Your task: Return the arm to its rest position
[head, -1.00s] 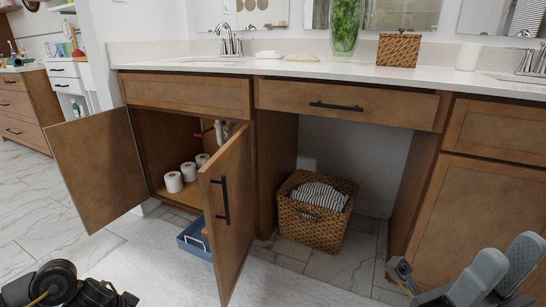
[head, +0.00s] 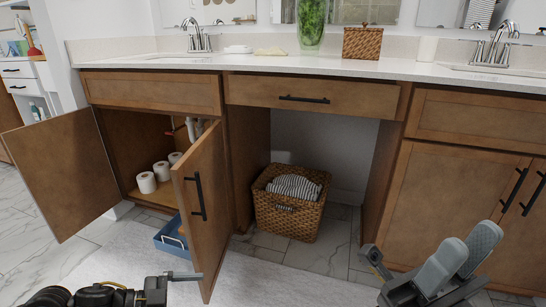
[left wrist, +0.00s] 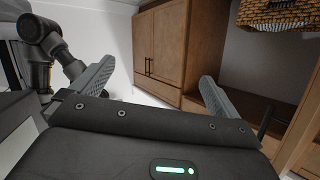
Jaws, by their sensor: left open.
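My right gripper (head: 462,255) is in the lower right of the head view, with two grey finger pads close together in the picture. It is in front of the right-hand cabinet, and nothing shows in it; how far its fingers are apart is unclear. My left arm shows at the bottom left of the head view, cut off by the edge. In the left wrist view my left gripper (left wrist: 155,85) has its two grey fingers wide apart with nothing between them.
An open cabinet door (head: 203,215) stands out into the room near my left arm. Toilet rolls (head: 161,171) stand inside the cabinet, and a blue bin (head: 168,240) is below. A wicker basket (head: 290,220) with striped cloth sits under the counter (head: 280,64).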

